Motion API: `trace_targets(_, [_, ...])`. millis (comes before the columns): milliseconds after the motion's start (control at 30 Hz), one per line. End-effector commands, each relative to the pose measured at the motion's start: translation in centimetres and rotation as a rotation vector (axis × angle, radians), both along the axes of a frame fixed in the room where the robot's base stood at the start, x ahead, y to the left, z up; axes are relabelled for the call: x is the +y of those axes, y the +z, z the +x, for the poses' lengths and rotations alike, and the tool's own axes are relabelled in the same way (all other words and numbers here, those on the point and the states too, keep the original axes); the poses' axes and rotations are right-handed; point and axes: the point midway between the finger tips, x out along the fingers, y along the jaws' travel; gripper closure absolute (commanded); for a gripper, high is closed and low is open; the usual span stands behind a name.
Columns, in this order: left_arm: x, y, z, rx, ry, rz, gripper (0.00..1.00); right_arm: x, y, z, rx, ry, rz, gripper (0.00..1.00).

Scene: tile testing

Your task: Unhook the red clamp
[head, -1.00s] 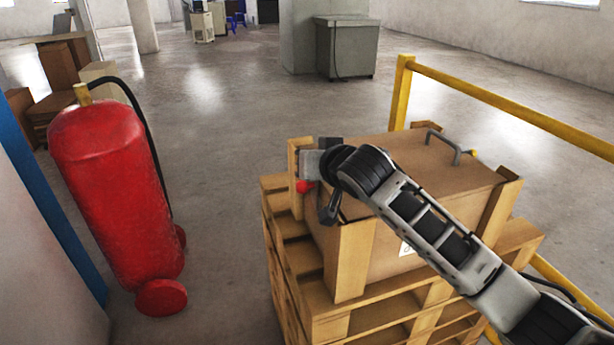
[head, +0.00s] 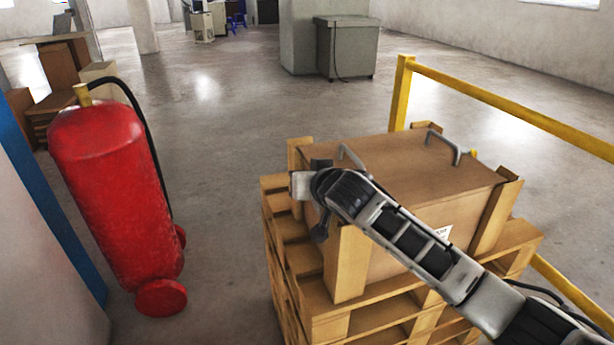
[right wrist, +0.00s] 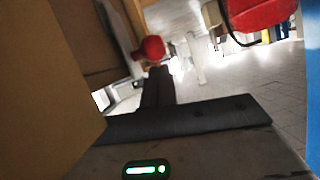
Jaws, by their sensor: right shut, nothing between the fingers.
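The red clamp (right wrist: 150,48) shows in the right wrist view as a red rounded knob just beyond my fingertips, beside the brown box wall. I cannot tell whether the fingertips touch it. In the head view it is hidden behind the end of my right arm. My right gripper (right wrist: 157,85) is shut and empty. In the head view my right gripper (head: 320,234) is at the near left corner of the wooden box (head: 415,165). My left gripper is not in view.
The box sits on stacked pallets (head: 335,325) and has two metal lid handles. A yellow rail (head: 500,103) runs behind and to the right. A large red fire extinguisher (head: 115,190) stands at left. The floor between extinguisher and pallets is clear.

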Motion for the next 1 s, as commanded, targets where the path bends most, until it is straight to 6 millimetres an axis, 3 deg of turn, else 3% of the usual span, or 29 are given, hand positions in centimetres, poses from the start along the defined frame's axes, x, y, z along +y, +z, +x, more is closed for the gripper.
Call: trace_targets(1000, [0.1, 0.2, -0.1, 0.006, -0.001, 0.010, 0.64, 2.0, -0.9, -0.7, -0.066, 0.000, -0.213, 1.00])
